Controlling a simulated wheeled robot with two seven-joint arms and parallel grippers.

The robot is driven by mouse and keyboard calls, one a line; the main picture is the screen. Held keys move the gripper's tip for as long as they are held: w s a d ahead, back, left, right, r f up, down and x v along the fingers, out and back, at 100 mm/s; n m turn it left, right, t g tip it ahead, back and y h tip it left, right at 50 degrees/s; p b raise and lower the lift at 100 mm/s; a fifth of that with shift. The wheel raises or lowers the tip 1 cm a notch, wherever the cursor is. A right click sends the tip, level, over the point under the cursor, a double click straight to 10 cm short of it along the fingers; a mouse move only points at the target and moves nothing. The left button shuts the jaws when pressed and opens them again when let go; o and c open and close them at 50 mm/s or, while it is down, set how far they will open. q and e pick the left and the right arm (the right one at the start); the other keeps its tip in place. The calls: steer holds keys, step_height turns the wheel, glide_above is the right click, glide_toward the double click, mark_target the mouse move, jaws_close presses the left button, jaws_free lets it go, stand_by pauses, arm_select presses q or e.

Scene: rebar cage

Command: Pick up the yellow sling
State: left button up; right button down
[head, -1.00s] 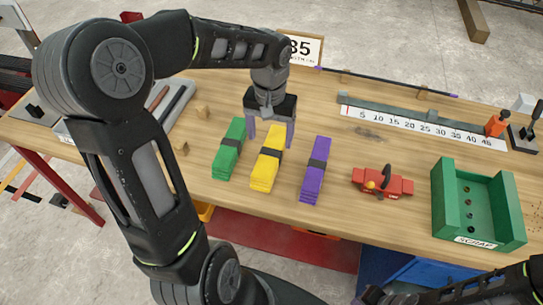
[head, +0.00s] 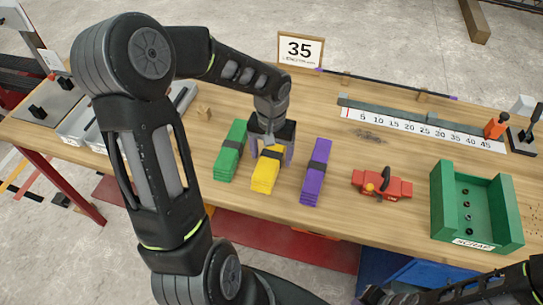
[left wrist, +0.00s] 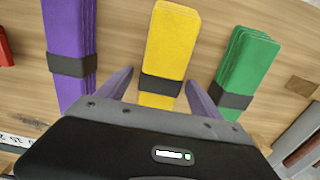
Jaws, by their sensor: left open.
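The yellow sling (head: 265,175) is a folded stack with a black band, lying on the wooden bench between a green sling (head: 230,152) and a purple sling (head: 316,172). My left gripper (head: 271,160) is open and points down over the yellow sling's banded part. In the left wrist view the yellow sling (left wrist: 170,45) lies between the two purple fingers (left wrist: 158,92), with one finger on each side. I cannot tell how far the fingertips are above the bench. My right gripper (head: 372,296) is at the bottom edge, mostly cut off.
A red clamp-like tool (head: 381,184) and a green scrap tray (head: 440,207) lie to the right. Small wooden blocks (head: 204,113) lie to the left.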

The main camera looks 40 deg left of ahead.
arm_select(q)
steer(key=shift+f, duration=0.35)
stand_by(0.3)
jaws_close()
stand_by(0.7)
steer(key=shift+r, duration=0.1)
